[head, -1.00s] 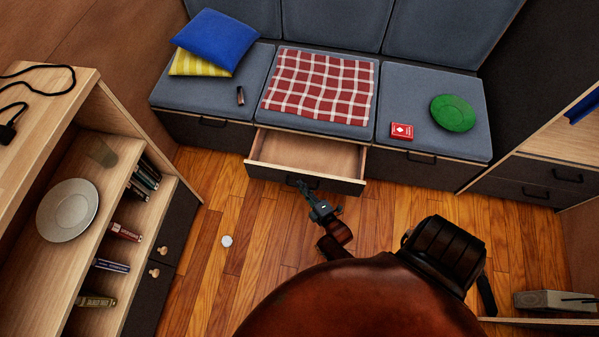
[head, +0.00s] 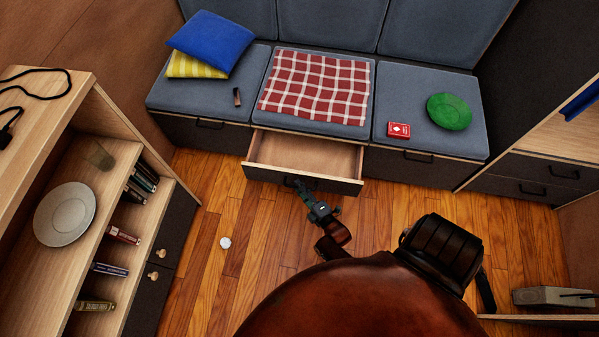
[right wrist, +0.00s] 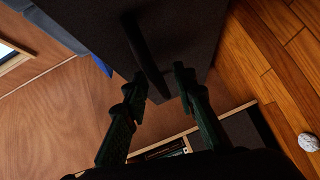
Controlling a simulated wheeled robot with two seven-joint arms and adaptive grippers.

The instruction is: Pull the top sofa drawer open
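The middle sofa drawer (head: 262,176) stands pulled out under the seat with the checked blanket. Its pale wooden inside shows and looks empty. Its dark front has a black handle, which shows as a bar in the right wrist view (right wrist: 150,58). My right gripper (head: 302,186) is at the drawer front, by the handle. In the right wrist view its two fingers (right wrist: 161,76) are apart, with the handle bar between them and a gap to the right finger. My left gripper is in neither view.
A small white object (head: 225,243) is on the floor. A wooden shelf unit (head: 120,212) stands at left. Floor between is mostly clear.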

